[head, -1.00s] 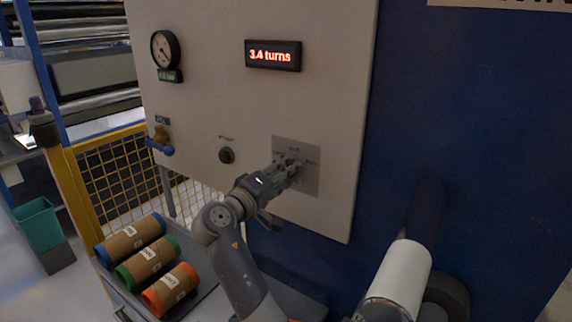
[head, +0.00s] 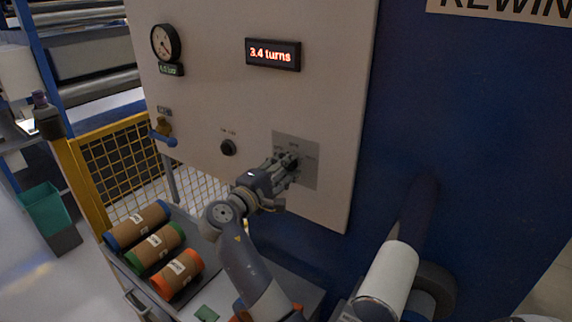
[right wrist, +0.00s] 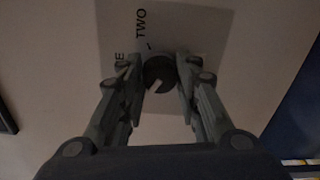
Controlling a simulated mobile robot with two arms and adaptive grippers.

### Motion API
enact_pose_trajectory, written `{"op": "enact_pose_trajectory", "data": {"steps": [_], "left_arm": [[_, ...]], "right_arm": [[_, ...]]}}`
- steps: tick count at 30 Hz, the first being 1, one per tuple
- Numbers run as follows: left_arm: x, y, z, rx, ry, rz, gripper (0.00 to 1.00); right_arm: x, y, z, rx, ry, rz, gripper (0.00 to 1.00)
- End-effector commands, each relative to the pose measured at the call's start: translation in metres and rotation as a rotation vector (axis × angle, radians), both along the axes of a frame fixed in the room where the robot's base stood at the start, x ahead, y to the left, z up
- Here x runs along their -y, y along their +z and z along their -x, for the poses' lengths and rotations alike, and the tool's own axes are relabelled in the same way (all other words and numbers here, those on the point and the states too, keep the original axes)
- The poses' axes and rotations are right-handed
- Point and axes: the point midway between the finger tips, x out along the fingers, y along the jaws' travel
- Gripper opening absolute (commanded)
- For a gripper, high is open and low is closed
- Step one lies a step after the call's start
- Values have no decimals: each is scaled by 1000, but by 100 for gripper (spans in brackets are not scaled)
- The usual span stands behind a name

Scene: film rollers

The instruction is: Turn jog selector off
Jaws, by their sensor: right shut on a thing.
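The jog selector is a dark round knob (right wrist: 159,72) with a pale pointer mark, on a grey label plate (head: 309,172) on the cream panel. My right gripper (head: 290,161) is shut on the knob, with one finger on each side of it in the right wrist view (right wrist: 160,75). The word "TWO" shows on the plate there, and part of another word ending in "E" is half hidden by a finger. In the head view the fingers cover most of the knob. My left gripper is not in view.
The panel (head: 210,90) also bears a gauge (head: 165,42), a "3.4 turns" display (head: 273,54), a black button (head: 228,148) and a blue-handled valve (head: 162,135). Rolls with blue, green and orange ends (head: 155,248) lie at lower left. A white roll (head: 388,278) juts out at lower right.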

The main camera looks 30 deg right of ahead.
Motion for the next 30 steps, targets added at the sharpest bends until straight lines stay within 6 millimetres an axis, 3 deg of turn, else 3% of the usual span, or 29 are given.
{"op": "enact_pose_trajectory", "data": {"steps": [11, 12, 14, 15, 25, 30], "left_arm": [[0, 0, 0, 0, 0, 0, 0], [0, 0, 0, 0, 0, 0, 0], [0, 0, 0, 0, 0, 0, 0], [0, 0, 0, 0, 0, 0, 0], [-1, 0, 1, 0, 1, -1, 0], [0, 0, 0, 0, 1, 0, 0]], "right_arm": [[-1, -1, 0, -8, 2, 2, 7], [-1, -1, 0, -8, 2, 2, 35], [-1, -1, 0, -8, 2, 2, 49], [-1, -1, 0, -7, 2, 1, 51], [0, 1, 0, -5, 1, 2, 51], [-1, 21, -1, -1, 1, 0, 51]]}}
